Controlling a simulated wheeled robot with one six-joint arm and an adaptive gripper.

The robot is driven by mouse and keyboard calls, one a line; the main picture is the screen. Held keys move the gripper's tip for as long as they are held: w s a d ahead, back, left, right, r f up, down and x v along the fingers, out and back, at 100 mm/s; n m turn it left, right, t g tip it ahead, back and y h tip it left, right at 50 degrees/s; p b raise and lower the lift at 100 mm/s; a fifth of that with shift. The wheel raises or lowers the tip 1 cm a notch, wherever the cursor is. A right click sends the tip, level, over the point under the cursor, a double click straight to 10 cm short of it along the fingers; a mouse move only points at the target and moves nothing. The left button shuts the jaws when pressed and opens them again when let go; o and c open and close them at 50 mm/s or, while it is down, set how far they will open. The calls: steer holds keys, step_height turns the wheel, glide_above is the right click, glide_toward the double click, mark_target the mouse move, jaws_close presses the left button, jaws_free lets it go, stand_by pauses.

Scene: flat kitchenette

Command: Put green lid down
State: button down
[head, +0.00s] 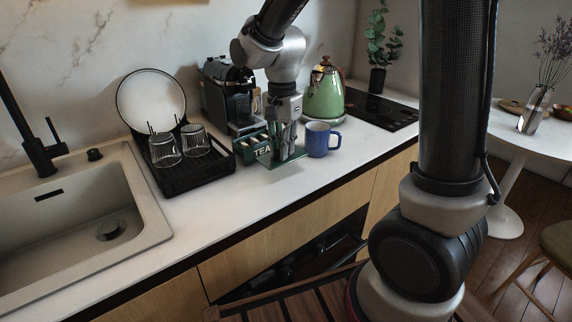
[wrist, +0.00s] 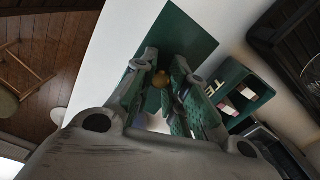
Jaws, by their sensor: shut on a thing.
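The green lid (head: 282,165) is a flat dark green panel, low over the counter in front of the tea box. In the wrist view the lid (wrist: 185,38) spreads beyond my fingertips, with a small brass-coloured knob between them. My gripper (head: 284,153) points down and is shut on the lid by its knob; it also shows in the wrist view (wrist: 160,82). I cannot tell whether the lid touches the counter. The green tea box (head: 247,148), marked TEA, stands open just left of the lid, with packets inside; it also shows in the wrist view (wrist: 237,97).
A blue mug (head: 319,140) stands close right of the lid, with a green kettle (head: 325,97) behind. A coffee machine (head: 229,92) is behind the tea box. A black dish rack (head: 190,174) with glasses is left. The counter's front strip (head: 235,197) is clear.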

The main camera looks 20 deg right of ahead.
mark_target(282, 174)
steer(key=shift+f, duration=2.35)
steer(key=c, duration=1.4)
jaws_free()
steer(key=shift+f, duration=0.15)
